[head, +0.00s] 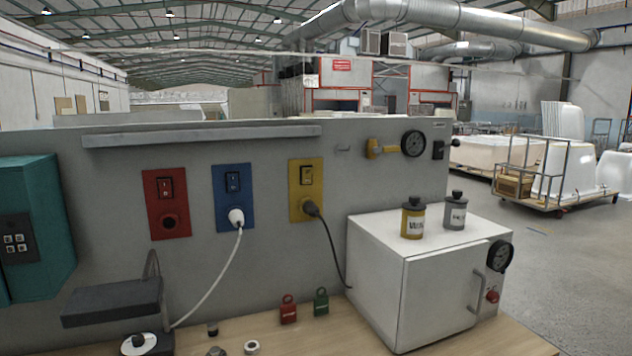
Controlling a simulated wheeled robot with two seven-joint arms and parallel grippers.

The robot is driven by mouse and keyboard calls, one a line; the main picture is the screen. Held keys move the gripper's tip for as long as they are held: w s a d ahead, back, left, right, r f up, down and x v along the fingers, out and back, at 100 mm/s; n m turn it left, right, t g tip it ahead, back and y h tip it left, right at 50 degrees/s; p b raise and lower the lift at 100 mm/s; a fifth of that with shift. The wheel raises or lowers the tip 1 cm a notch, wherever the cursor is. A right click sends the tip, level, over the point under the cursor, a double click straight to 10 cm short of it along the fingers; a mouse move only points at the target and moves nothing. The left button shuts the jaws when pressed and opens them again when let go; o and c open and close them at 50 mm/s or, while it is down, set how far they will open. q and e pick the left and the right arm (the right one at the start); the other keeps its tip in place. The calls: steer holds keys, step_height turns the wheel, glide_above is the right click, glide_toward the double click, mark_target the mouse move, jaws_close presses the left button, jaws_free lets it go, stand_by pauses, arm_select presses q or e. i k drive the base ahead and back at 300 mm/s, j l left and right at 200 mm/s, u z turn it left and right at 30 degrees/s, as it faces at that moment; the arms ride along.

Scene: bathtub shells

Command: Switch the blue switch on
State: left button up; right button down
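The blue switch panel (234,199) is on the grey upright board, between a red panel and a yellow panel. Its black rocker switch (233,182) is in the upper part; its on or off position is too small to tell. A white plug (236,217) sits in the socket below the rocker, and its white cable runs down to the left. Neither of my grippers is in the head view.
The red panel (167,204) and yellow panel (307,190) flank it. A shelf ledge (205,134) juts out above. A white box (405,280), padlocks (289,311) and a dark stand (112,303) are on the wooden bench. A teal box (35,220) is at left.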

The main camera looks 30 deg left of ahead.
mark_target(232, 179)
steer(key=u, duration=1.35)
